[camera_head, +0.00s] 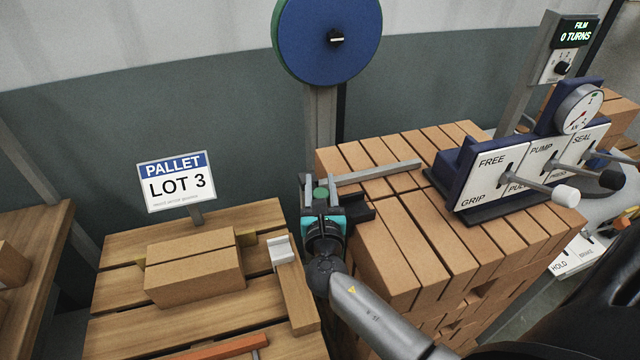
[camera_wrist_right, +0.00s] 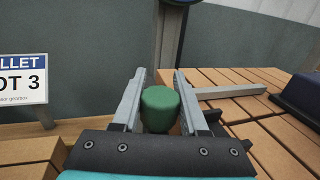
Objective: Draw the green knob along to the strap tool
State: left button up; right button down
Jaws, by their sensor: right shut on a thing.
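The green knob (camera_wrist_right: 160,108) sits between the two fingers of my right gripper (camera_wrist_right: 158,98), which is shut on it. In the head view the knob (camera_head: 320,193) shows as a small green top between the fingers of my right gripper (camera_head: 321,186), at the left edge of the brick stack. The dark blue strap tool (camera_head: 462,165) stands on the bricks to the right, with a white panel marked FREE, GRIP, PUMP and SEAL, levers and a round dial. A grey bar (camera_head: 380,172) runs over the bricks from near the knob toward the tool. My left gripper is out of view.
A wooden pallet (camera_head: 130,275) with a brick (camera_head: 195,272) and a LOT 3 sign (camera_head: 176,183) lies left. A large blue reel (camera_head: 328,38) stands behind on a post. A display reads 0 TURNS (camera_head: 575,33).

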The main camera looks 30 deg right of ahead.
jog(key=shift+d, duration=0.1)
dwell(0.3)
jog(key=d, duration=0.3)
jog(key=s+d, duration=0.1)
jog(key=d, duration=0.2)
jog(key=s+d, duration=0.1)
jog(key=d, duration=0.3)
jog(key=shift+s, duration=0.25)
jog(key=s+d+b, duration=0.1)
jog(key=d, duration=0.3)
jog(key=s+d+b, duration=0.1)
jog(key=d, duration=0.3)
jog(key=s+d+b, duration=0.1)
jog(key=d, duration=0.3)
jog(key=shift+c, duration=2.2)
grip_release()
jog(key=shift+s+a, duration=0.25)
jog(key=shift+s, duration=0.1)
jog(key=b+v, duration=0.1)
jog(key=v, duration=1.3)
jog(key=shift+s+a, duration=0.1)
